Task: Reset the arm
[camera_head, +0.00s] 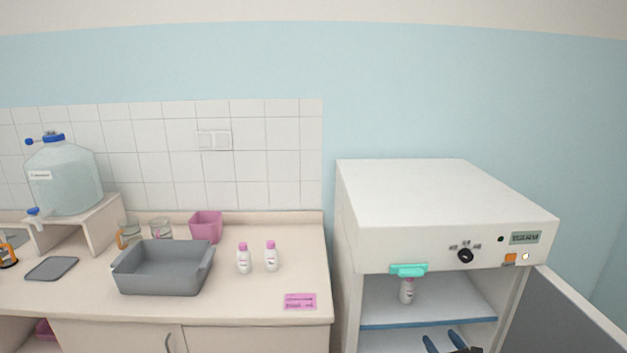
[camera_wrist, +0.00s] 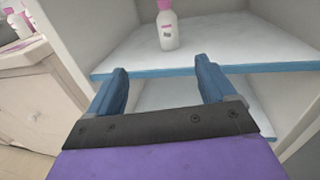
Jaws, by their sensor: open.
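My gripper (camera_head: 446,342) shows at the bottom right of the head view, its blue fingertips in front of the open cabinet's lower part. In the wrist view my gripper (camera_wrist: 162,82) has its two blue fingers wide apart with nothing between them. A white bottle (camera_head: 407,291) with a pink cap stands upright on the cabinet's upper shelf (camera_head: 450,309). In the wrist view the bottle (camera_wrist: 167,30) stands beyond the fingers, apart from them, on the blue-edged shelf (camera_wrist: 230,62). The rest of my arm is out of the head view.
The white cabinet (camera_head: 440,205) has its door (camera_head: 555,315) swung open to the right. On the counter (camera_head: 240,300) left of it are two bottles (camera_head: 244,259), a grey basin (camera_head: 165,268), a pink container (camera_head: 206,226) and a pink card (camera_head: 300,301). A large water jug (camera_head: 65,180) stands far left.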

